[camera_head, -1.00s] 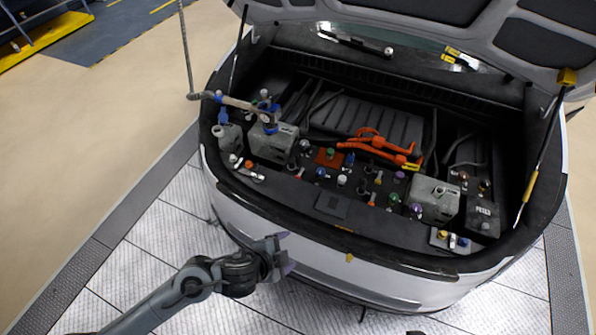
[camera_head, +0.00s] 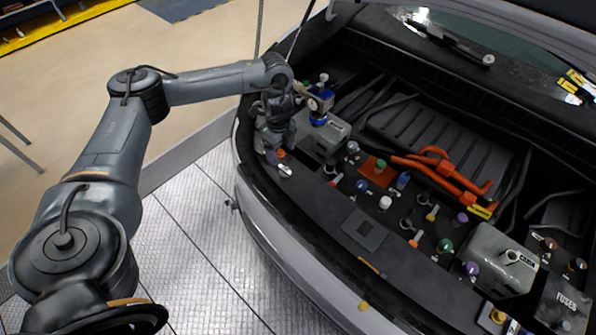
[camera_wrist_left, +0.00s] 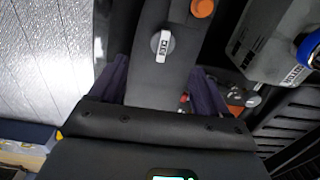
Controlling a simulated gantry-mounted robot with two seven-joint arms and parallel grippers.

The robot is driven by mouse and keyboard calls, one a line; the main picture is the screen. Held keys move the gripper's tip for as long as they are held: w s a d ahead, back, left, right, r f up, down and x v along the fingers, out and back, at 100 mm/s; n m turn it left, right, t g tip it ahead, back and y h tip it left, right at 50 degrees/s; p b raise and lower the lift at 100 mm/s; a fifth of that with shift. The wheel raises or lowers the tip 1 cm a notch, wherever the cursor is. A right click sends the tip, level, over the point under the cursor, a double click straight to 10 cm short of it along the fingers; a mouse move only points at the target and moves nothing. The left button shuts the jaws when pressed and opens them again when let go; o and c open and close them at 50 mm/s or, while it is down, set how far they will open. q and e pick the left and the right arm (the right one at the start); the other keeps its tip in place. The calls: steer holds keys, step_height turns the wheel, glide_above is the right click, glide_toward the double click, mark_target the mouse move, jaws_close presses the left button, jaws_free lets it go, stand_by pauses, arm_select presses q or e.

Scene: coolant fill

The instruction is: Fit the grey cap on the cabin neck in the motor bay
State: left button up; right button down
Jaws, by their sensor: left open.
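My left gripper (camera_head: 276,150) is over the left front corner of the motor bay, partly hidden by its own wrist. In the left wrist view its two purple fingers (camera_wrist_left: 162,85) are apart, with nothing held between them. A small grey cap with a pale lettered bar (camera_wrist_left: 162,45) lies on the dark ledge just ahead of the fingers; it also shows in the head view (camera_head: 285,171). Another grey tank (camera_head: 322,133) at the left has a blue fitting on top. I cannot read which is cabin.
An orange cap (camera_wrist_left: 203,8) is close by the grey one. Several coloured caps stand along the ledge, such as a green one (camera_head: 445,245). Orange cables (camera_head: 440,170) cross the bay's middle. The front bumper edge (camera_head: 300,275) and raised hood bound the bay.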

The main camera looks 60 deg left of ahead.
mark_target(285, 169)
arm_select(q)
step_height(285, 169, down, 4)
steer(key=shift+s+d+r, duration=0.1)
steer(key=shift+s, duration=0.05)
steer(key=shift+w+d+f+b, duration=0.1)
steer(key=shift+w+f+b, duration=0.05)
steer(key=shift+f, duration=0.7)
steer(key=shift+w+a+f+b, duration=0.1)
steer(key=shift+w+f+b, duration=0.1)
steer(key=shift+f, duration=0.7)
steer(key=shift+w+d+f+b, duration=0.1)
steer(key=shift+w+f, duration=0.05)
steer(key=shift+f, duration=1.15)
steer(key=shift+c, duration=0.3)
steer(key=c, duration=1.1)
steer(key=shift+o, duration=0.2)
steer(key=shift+r, duration=0.1)
